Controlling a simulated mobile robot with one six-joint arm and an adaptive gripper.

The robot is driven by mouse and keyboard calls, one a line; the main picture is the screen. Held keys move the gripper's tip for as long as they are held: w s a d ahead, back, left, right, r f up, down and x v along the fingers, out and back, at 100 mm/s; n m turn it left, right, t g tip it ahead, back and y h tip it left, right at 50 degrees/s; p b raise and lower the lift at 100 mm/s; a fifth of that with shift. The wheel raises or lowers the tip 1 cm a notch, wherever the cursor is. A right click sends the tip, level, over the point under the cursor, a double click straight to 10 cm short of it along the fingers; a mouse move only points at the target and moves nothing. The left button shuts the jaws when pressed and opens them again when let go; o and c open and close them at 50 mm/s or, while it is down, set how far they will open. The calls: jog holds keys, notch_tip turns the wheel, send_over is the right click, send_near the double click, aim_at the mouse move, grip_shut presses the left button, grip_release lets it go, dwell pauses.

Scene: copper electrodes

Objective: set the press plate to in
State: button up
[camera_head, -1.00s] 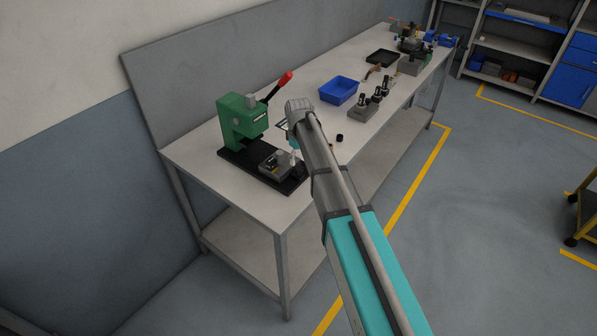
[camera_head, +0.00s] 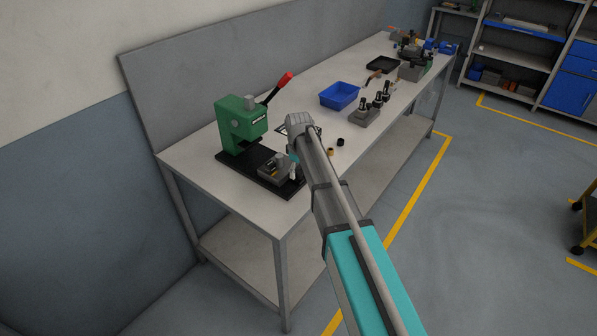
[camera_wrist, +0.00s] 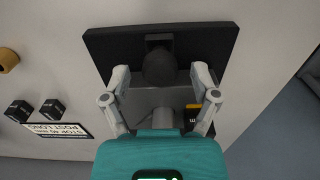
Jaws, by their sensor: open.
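The green arbor press (camera_head: 240,122) with a red-tipped lever stands on a black base near the bench's near end. The grey press plate (camera_head: 273,171) sits on the front part of that base, out in front of the press body. In the wrist view the grey plate (camera_wrist: 146,98) lies below my gripper, with a dark round knob (camera_wrist: 159,67) at its outer side. My gripper (camera_wrist: 160,77) is open, its two fingers on either side of the knob. I cannot tell whether they touch it. My wrist hides part of the plate.
A blue bin (camera_head: 339,95) and a grey block with black-topped tools (camera_head: 364,116) stand farther along the bench. A small black piece (camera_head: 340,142) and a tan ring (camera_head: 330,152) lie beside my arm. A printed label (camera_wrist: 58,130) shows on the bench.

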aim_at(280, 156)
grip_shut()
jog(key=w+a, duration=0.1)
jog(key=a, duration=0.1)
jog(key=w+a, duration=0.4)
jog(key=shift+w+a, duration=0.1)
jog(key=shift+a, duration=0.25)
grip_release()
jog(key=shift+d, duration=0.1)
dwell(0.4)
